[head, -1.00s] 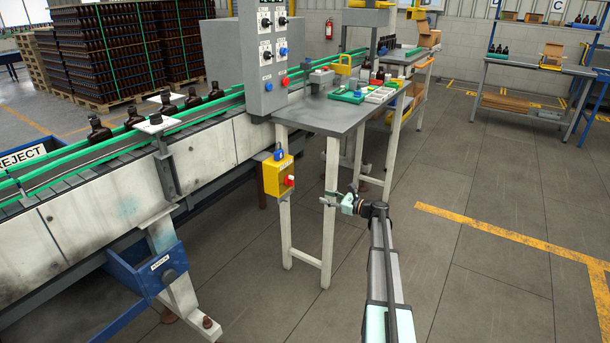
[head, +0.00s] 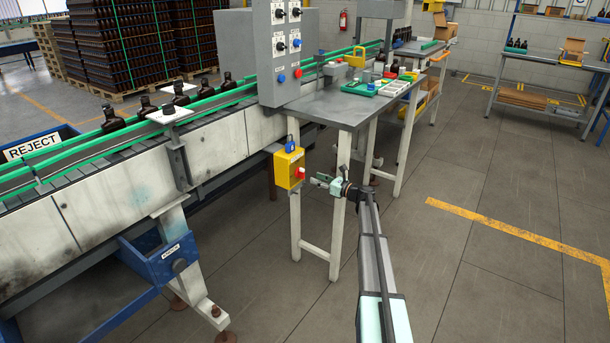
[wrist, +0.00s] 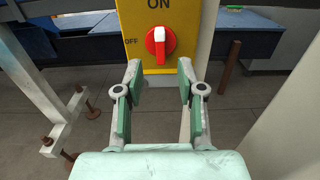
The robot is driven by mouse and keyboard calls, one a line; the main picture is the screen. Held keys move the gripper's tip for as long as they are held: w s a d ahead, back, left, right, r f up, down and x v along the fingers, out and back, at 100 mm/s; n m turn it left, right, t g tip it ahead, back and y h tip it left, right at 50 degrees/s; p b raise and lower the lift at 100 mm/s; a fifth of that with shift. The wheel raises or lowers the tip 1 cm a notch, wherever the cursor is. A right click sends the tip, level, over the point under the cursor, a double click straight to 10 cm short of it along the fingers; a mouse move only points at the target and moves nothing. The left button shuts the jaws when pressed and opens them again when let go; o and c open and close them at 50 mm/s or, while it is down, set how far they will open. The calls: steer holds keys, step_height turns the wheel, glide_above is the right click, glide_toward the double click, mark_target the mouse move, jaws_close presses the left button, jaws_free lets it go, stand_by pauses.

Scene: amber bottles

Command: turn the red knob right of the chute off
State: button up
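The red knob (head: 300,171) is on the right face of a yellow switch box (head: 287,169) on the workbench's front leg, right of the blue chute (head: 155,262). In the wrist view, the red knob (wrist: 168,45) is upright, with its white mark towards ON at the top. OFF is printed to its left on the yellow plate (wrist: 185,15). My gripper (head: 318,181) is just right of the box. In the wrist view my gripper (wrist: 159,84) is open and empty, its fingers below and either side of the knob, apart from it.
A blue padlock (head: 291,147) sits on the box top. The bench top (head: 335,110) is above my gripper, and its white legs (head: 335,235) are close by. The grey control panel (head: 270,60) has other knobs. The floor (head: 480,180) to the right is clear.

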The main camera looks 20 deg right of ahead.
mark_target(304, 173)
steer(key=x, duration=0.7)
jaws_close()
